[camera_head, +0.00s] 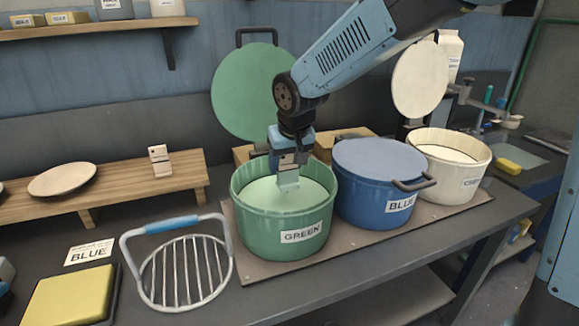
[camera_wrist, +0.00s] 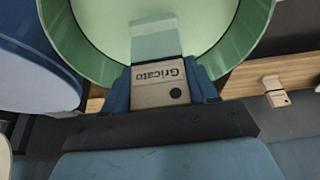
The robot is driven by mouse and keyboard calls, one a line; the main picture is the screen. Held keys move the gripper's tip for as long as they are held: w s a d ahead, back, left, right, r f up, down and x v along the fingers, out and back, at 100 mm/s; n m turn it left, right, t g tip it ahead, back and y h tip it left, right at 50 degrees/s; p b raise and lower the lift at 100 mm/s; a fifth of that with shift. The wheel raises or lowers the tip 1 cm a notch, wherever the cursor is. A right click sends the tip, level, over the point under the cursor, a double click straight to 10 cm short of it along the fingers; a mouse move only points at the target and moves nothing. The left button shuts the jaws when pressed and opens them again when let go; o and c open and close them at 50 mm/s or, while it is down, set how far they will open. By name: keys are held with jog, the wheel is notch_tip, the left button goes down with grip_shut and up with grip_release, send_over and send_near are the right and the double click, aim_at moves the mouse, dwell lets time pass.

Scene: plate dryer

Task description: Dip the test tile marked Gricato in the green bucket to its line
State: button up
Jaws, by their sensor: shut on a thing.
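My gripper (camera_head: 290,156) is shut on the test tile (camera_head: 288,180) and holds it upright, its lower end inside the rim of the green bucket (camera_head: 262,222). In the wrist view, the tile (camera_wrist: 158,84) reads "Gricato" and has a dark dot, between the blue fingers of my gripper (camera_wrist: 163,88). The tile's upper part is beige and its lower part is pale green, with a straight border. I cannot tell whether its lower edge touches the pale green liquid (camera_head: 260,192). The bucket is labelled GREEN and its round green lid (camera_head: 245,95) stands open behind it.
A closed blue bucket (camera_head: 372,205) stands close on the right, then an open cream bucket (camera_head: 480,163). A wire rack (camera_head: 188,275) with a blue handle is front left. A wooden shelf (camera_head: 120,195) holds another small tile (camera_head: 160,161) and a plate (camera_head: 62,180).

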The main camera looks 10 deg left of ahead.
jog(key=shift+r, duration=1.5)
jog(key=shift+d, duration=0.1)
dwell(0.6)
